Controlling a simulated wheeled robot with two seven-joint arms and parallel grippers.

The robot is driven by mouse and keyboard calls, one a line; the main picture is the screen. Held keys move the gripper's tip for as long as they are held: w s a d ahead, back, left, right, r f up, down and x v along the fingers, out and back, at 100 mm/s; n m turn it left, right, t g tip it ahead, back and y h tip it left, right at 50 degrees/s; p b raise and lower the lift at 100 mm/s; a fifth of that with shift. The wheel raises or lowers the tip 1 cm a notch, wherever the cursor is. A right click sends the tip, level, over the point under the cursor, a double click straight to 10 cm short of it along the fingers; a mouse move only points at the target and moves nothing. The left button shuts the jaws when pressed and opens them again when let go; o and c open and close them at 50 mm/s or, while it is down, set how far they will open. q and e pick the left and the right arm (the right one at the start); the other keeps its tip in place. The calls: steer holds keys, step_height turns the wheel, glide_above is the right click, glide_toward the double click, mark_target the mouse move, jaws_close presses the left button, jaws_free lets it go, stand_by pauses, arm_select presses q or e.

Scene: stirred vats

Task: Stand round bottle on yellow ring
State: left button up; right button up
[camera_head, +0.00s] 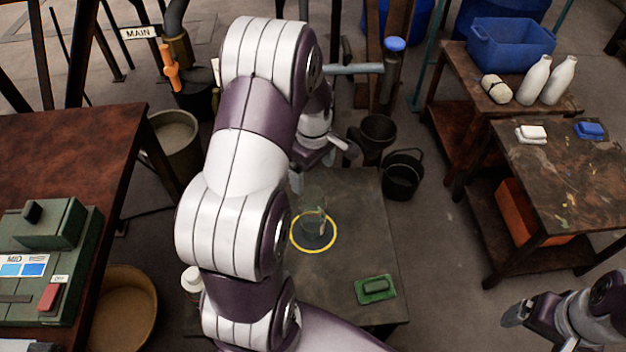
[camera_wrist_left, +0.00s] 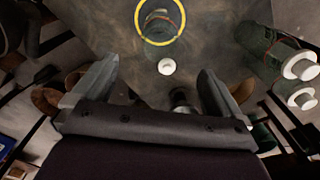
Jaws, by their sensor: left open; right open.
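A clear greenish bottle (camera_head: 314,213) stands inside the yellow ring (camera_head: 313,250) on the dark table, apparently upright. In the left wrist view, its white cap (camera_wrist_left: 167,67) points toward me, and its see-through body runs back into the yellow ring (camera_wrist_left: 160,43). My left gripper (camera_head: 320,168) is open above and just behind the bottle. In the left wrist view, the cap shows between the open fingers of my left gripper (camera_wrist_left: 160,68), apart from both. My right gripper (camera_head: 514,314) is open and empty at the lower right, away from the table.
Two more white-capped bottles (camera_wrist_left: 262,50) (camera_wrist_left: 302,96) stand right of the ring in the wrist view; my arm mostly hides them in the head view, where one white cap (camera_head: 191,279) shows. A green dish with a block (camera_head: 376,289) lies at the table's front right.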

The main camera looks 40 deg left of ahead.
arm_select(q)
steer(key=s+d+r+m, duration=0.3)
steer(key=s+d+m, duration=0.1)
steer(key=d+m, duration=0.3)
steer(key=s+d+r+m+t, duration=0.1)
steer(key=s+d+r+m, duration=0.2)
steer(key=m, duration=0.7)
steer(key=s+d, duration=0.2)
steer(key=d, duration=0.2)
steer(key=shift+s+d, duration=0.2)
steer(key=shift+d, duration=0.05)
